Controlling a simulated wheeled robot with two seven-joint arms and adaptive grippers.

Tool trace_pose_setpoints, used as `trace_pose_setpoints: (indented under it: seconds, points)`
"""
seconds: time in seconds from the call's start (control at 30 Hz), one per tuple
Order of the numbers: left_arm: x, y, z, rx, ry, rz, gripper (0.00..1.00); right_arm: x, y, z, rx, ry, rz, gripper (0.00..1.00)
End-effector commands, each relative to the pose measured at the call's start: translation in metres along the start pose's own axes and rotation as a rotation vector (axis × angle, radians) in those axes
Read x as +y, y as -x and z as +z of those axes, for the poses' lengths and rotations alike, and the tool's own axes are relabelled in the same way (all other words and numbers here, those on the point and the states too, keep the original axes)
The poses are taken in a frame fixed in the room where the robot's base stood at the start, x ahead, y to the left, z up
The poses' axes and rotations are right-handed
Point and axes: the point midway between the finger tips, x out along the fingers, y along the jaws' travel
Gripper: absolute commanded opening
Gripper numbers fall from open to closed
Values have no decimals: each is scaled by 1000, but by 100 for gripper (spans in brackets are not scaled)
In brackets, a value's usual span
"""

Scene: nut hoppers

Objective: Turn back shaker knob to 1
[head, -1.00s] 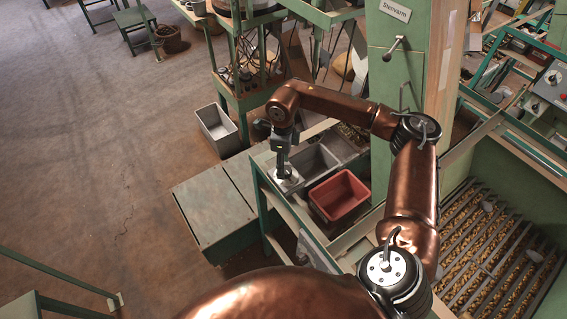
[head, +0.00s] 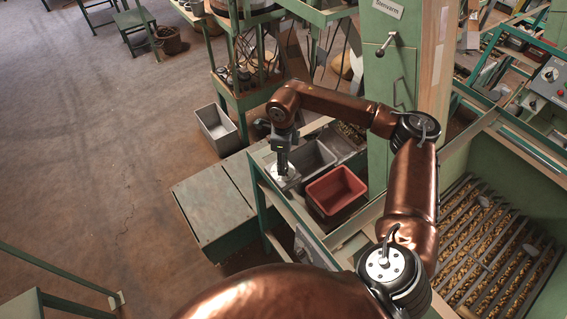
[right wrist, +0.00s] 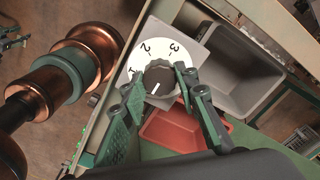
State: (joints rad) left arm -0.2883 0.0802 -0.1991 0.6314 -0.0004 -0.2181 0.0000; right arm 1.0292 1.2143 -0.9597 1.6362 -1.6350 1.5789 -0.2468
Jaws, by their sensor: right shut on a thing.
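The shaker knob (right wrist: 158,77) is a dark round knob on a white dial (right wrist: 140,56) with the figures 2 and 3 readable and part of another figure at the left edge. A short white mark on the knob lies towards the lower side of the picture, away from the 2 and 3. My right gripper (right wrist: 158,92) is shut on the knob, one finger on each side. In the head view the right gripper (head: 282,170) points down onto the pale dial plate (head: 289,183) and hides the knob. My left gripper is not in view.
A red bin (head: 335,190) and a grey bin (head: 313,158) stand close to the right of the dial on the green frame. Another grey bin (head: 216,130) is on the floor. A green box (head: 213,205) stands left of the frame; open floor lies beyond.

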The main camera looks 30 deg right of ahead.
Motion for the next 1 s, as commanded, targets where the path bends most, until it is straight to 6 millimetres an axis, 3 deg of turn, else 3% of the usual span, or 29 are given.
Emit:
trace_pose_setpoints:
  seconds: [0.43, 1.0]
  points:
    - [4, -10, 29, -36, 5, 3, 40, -3, -2, 1, -4, -108, -8, 4]
    - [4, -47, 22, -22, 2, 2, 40, -2, -2, 2, -7, -612, -6, 4]
